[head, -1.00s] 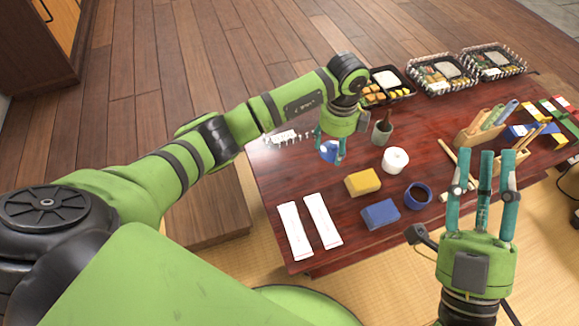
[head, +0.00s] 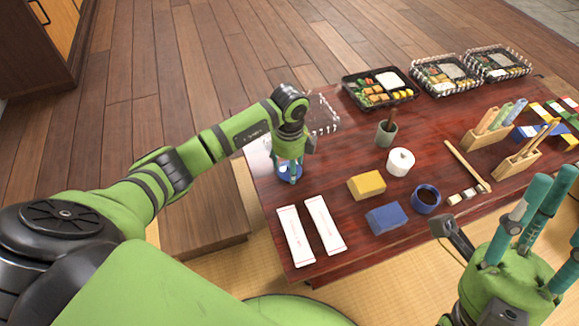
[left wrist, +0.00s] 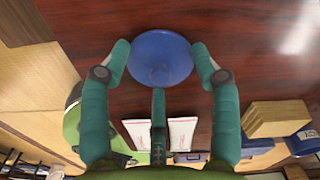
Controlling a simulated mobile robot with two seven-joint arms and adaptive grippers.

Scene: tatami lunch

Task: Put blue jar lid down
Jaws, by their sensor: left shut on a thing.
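The blue jar lid (head: 287,171) is at the left end of the dark red table (head: 345,155). It also shows as a round blue disc in the left wrist view (left wrist: 160,57). My left gripper (head: 291,178) points down and is shut on the lid, with its fingers (left wrist: 159,78) around the rim. I cannot tell whether the lid touches the tabletop. The open blue jar (head: 426,199), dark inside, stands at the front of the table, well right of the lid. My right gripper (head: 545,195) is open and empty at the lower right, its fingers pointing up.
Two white paper packets (head: 309,231) lie in front of the lid. A yellow block (head: 367,185), a blue block (head: 385,218) and a white pot (head: 400,162) stand to the right. Lunch trays (head: 378,88) line the back. Bare tabletop lies between the lid and the yellow block.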

